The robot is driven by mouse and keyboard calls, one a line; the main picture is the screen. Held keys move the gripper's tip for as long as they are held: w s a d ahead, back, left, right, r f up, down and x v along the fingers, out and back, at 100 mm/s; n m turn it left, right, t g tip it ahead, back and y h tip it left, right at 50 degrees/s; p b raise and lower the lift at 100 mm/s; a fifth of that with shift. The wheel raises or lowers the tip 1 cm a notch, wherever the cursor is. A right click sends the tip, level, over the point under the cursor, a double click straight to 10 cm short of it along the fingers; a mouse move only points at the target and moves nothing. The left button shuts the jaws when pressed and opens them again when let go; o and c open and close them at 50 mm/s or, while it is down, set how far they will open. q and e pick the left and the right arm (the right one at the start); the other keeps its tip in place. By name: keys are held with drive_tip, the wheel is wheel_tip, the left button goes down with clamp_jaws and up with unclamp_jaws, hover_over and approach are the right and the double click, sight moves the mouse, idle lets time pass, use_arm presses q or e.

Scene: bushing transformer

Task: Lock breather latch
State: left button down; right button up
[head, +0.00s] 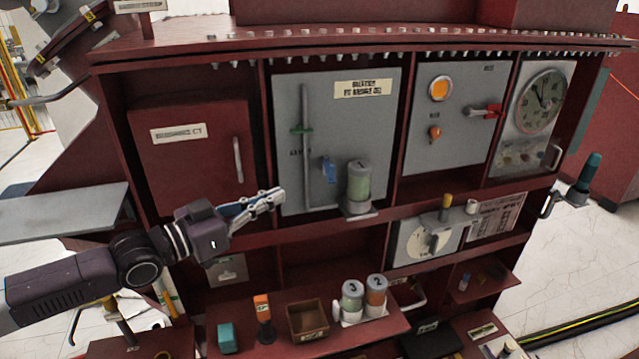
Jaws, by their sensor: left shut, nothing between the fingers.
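The breather (359,184) is a pale green and grey canister standing upright on a small bracket at the lower right of the grey middle panel (345,115). A small blue part (329,170) sits just left of it; I cannot tell whether this is the breather latch or how it is set. My left gripper (279,194) comes in from the left, with its fingers shut and empty. Its tips are near the panel's lower left edge, left of the blue part and breather and apart from the breather in the picture. My right gripper is not in view.
A lower shelf holds an open brown box (307,320), canisters numbered 3 (352,300) and 2 (376,295), an orange-topped part (263,318) and a teal block (228,338). A vertical pipe (305,140) runs down the middle panel. A red-handled lever (485,111) juts from the right panel.

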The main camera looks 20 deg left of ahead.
sight(331, 173)
use_arm(q)
drive_tip(key=x, duration=1.2)
drive_tip(key=shift+w+d, duration=0.1)
drive_tip(key=shift+w, duration=0.1)
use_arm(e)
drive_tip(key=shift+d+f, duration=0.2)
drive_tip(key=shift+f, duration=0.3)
use_arm(q)
drive_tip(key=shift+d, duration=0.15)
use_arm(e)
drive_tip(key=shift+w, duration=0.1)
